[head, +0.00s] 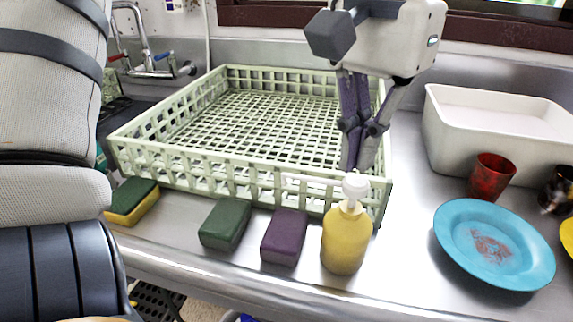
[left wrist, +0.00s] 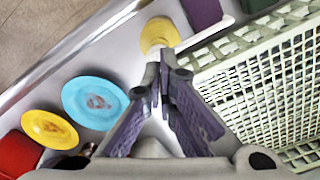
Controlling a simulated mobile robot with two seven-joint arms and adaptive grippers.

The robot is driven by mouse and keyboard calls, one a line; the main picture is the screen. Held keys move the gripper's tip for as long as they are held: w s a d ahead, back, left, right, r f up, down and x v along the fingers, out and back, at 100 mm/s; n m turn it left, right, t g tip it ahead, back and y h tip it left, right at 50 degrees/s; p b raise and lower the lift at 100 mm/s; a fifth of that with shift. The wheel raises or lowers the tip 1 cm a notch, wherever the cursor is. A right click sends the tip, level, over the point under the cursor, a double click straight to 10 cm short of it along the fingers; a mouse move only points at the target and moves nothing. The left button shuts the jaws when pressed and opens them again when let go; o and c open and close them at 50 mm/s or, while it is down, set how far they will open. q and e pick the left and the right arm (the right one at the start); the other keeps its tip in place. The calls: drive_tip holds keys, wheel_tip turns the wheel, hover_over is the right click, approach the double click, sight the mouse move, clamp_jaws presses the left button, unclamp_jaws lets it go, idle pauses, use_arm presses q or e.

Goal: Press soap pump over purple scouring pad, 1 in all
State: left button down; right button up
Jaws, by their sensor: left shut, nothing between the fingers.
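A yellow soap bottle (head: 346,240) with a white pump head (head: 355,187) stands upright at the counter's front. Its white spout points left, towards the side of the purple scouring pad (head: 284,237), which lies flat just left of the bottle. My left gripper (head: 360,168) is shut and empty, pointing down close above and behind the pump head; I cannot tell whether it touches. In the left wrist view the shut fingertips (left wrist: 164,98) are near the yellow bottle (left wrist: 158,33), with the purple pad (left wrist: 203,12) beyond. My right gripper is not in view.
A pale green dish rack (head: 250,185) stands right behind the pads and bottle. A green pad (head: 225,224) and a yellow-green sponge (head: 132,201) lie further left. A blue plate (head: 495,245), a red cup (head: 491,177) and a white tub (head: 500,130) are at right.

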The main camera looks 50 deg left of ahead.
sight(356, 180)
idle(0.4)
use_arm(q)
drive_tip(key=shift+f, duration=1.75)
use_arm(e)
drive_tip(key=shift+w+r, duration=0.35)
use_arm(q)
drive_tip(key=shift+r+p, duration=0.55)
drive_tip(key=shift+r, duration=1.15)
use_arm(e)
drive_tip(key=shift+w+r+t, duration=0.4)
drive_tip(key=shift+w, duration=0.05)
use_arm(q)
drive_tip(key=shift+r, duration=0.1)
wheel_tip(356, 180, up, 6)
drive_tip(key=shift+f, duration=0.1)
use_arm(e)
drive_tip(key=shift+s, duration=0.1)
